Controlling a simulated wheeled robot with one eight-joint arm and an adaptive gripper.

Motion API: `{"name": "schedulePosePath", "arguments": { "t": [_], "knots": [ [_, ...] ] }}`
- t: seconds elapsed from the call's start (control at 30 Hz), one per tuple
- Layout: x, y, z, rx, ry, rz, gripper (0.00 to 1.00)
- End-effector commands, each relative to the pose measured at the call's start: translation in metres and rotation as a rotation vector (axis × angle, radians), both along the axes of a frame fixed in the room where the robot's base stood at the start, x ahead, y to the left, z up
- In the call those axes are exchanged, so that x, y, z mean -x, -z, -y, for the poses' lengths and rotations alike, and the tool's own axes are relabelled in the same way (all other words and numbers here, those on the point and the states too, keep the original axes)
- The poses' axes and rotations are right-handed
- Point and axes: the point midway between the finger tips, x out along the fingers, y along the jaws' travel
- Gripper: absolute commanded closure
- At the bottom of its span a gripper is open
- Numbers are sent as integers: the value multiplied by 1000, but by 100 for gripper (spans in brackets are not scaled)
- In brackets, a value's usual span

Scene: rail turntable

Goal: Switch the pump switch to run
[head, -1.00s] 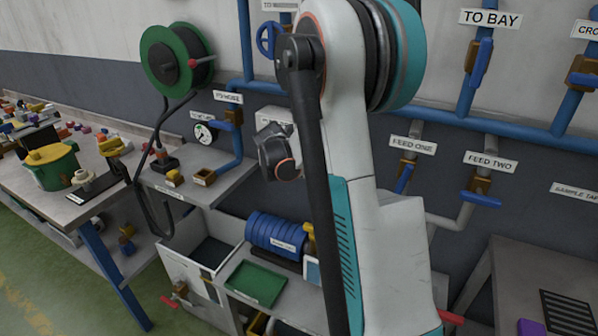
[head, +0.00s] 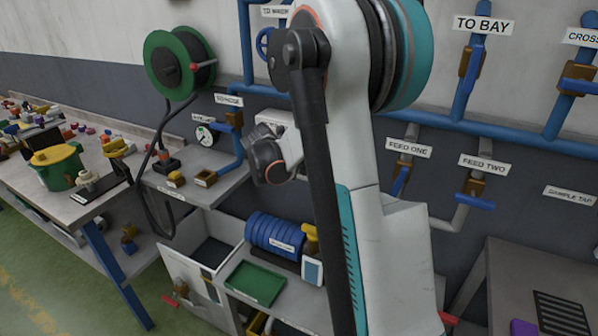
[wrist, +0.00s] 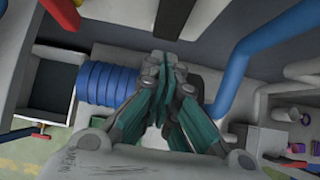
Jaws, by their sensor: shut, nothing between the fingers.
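My gripper (wrist: 167,65) shows in the wrist view with its teal and grey fingers closed together and nothing between them. Beyond its tips is a dark grey surface. In the head view my arm covers the middle of the picture and my fingers cannot be made out. No switch lever or run mark is readable in either view.
Blue pipes (head: 510,131) with valves labelled TO BAY, FEED ONE and FEED TWO run along the wall. A blue hose coil (head: 277,232) and green tray (head: 254,283) are below my arm. The coil shows left of my gripper in the wrist view (wrist: 105,85). A hose reel (head: 180,62) hangs left.

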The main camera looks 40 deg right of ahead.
Motion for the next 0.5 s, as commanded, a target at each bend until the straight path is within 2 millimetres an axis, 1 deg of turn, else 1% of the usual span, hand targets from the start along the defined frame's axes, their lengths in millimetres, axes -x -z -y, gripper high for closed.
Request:
{"name": "schedulePosePath", "arguments": {
  "t": [0.03,0.2,0.33,0.5],
  "knots": [
    [3,-15,-6,1,-1,0,100],
    [11,-45,-26,-1,-1,0,100],
    [16,-64,-37,-1,-1,0,100],
    [20,-78,-47,-1,0,0,100]
  ]
}}
